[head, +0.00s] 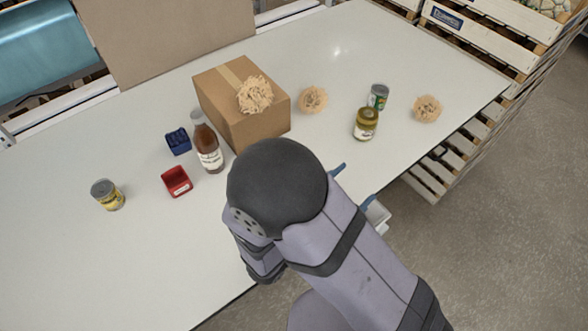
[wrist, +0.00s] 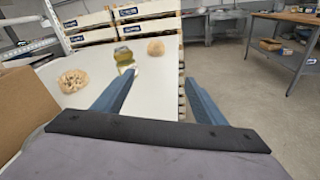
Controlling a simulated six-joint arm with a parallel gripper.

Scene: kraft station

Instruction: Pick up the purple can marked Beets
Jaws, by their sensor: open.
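I see no purple can and cannot read "Beets" on any label in either view. A can with a yellow label (head: 108,195) stands at the left of the table in the head view. A can with a green label (head: 378,97) stands at the right, just behind a glass jar (head: 366,124) of green-yellow contents. The jar also shows in the wrist view (wrist: 125,64). My gripper (head: 353,185) is open and empty near the table's front edge, with its blue fingers apart in the wrist view (wrist: 157,80). My arm hides part of the table.
A cardboard box (head: 265,122) bears a pale shredded clump (head: 255,94). Two more clumps (head: 313,99) (head: 427,108) lie on the table (head: 60,260). A brown bottle (head: 208,146), blue bin (head: 178,142) and red bin (head: 177,181) stand left. Wooden crates (head: 490,40) are beyond the right edge.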

